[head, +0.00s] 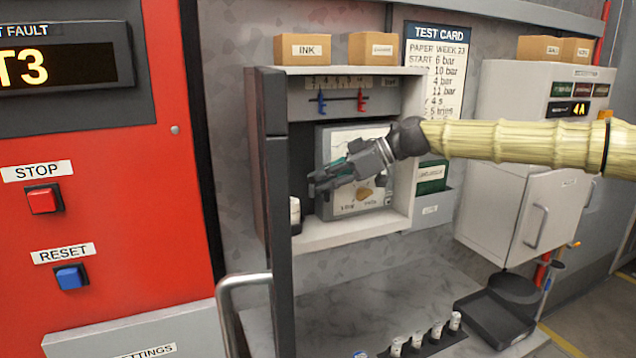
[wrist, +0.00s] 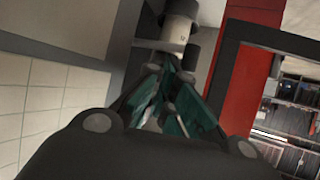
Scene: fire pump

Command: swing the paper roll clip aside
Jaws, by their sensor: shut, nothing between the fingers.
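My gripper (head: 316,184) is shut and empty, reaching leftwards across the front of the chart recorder (head: 372,152) in the open cabinet. In the wrist view its green fingers (wrist: 168,66) come together just below a pale cylinder that looks like the paper roll (wrist: 181,28). A dark grey piece at the roll's lower end may be the clip, but I cannot tell for sure. In the head view a white roll (head: 295,212) shows at the cabinet's left, below the fingertips and partly hidden by the dark door edge. Whether the fingertips touch anything is unclear.
The dark cabinet door (head: 279,200) stands open, edge-on, close left of my gripper. The cabinet shelf (head: 350,232) lies below. Boxes (head: 303,48) sit on top. Several small cylinders (head: 437,331) and a black tray (head: 495,318) are on the counter. The red panel (head: 120,200) is left.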

